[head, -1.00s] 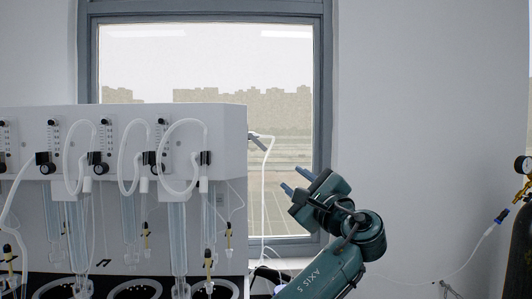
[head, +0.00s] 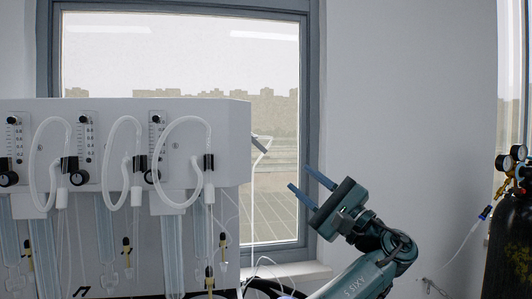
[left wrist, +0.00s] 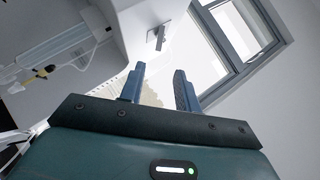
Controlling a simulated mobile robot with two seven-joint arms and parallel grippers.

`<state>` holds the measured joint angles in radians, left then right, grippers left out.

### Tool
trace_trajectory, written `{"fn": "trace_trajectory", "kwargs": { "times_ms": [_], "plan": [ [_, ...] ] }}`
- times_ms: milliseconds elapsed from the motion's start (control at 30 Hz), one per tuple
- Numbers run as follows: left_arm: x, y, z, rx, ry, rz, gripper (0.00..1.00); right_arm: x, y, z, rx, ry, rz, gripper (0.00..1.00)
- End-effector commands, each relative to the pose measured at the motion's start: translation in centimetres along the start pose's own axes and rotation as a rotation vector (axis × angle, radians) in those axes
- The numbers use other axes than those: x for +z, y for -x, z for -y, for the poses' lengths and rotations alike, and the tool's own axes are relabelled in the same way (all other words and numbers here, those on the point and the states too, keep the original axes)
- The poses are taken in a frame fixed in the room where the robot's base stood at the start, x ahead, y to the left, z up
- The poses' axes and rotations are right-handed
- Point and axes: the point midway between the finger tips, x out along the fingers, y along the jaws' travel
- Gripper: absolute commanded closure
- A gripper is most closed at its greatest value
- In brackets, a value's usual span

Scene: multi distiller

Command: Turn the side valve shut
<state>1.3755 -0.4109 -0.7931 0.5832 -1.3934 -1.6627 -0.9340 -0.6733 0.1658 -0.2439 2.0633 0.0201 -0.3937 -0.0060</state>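The side valve (head: 261,145) is a small grey lever on the right side of the white distiller housing (head: 215,140), with a pale tube by it. In the left wrist view the valve (left wrist: 157,38) is a grey T-shaped piece on the white side panel, beyond the fingertips. My left gripper (head: 300,178) is open and empty, lower and to the right of the valve in the head view, apart from it. Its two blue fingers (left wrist: 160,68) show a clear gap in the wrist view. My right gripper is not in view.
Glass tubes, looped white hoses (head: 185,121) and black knobs line the distiller's front. A window (head: 275,100) is behind. A dark gas cylinder (head: 508,245) with gauges stands at the far right. The space between gripper and valve looks clear.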

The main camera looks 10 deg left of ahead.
Motion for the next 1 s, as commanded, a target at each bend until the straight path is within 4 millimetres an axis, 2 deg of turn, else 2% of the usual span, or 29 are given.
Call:
{"fn": "trace_trajectory", "kwargs": {
  "times_ms": [133, 400, 600, 800, 1000],
  "plan": [
    [-0.1, -1.7, -0.2, 0.005, -0.004, -0.002, 0.67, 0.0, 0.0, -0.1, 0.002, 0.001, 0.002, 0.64],
    [0.1, -7.7, 0.1, 0.002, -0.007, 0.001, 0.67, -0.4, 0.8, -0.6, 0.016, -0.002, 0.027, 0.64],
    [0.1, -10.8, 0.1, 0.001, -0.007, 0.001, 0.67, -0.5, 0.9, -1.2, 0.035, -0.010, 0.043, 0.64],
    [0.0, -12.1, -0.1, 0.001, -0.005, -0.001, 0.67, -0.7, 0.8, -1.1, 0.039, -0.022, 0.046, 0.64],
    [-0.1, -12.1, -0.1, 0.001, -0.005, -0.001, 0.67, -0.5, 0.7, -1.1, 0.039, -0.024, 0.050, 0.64]
  ]
}}
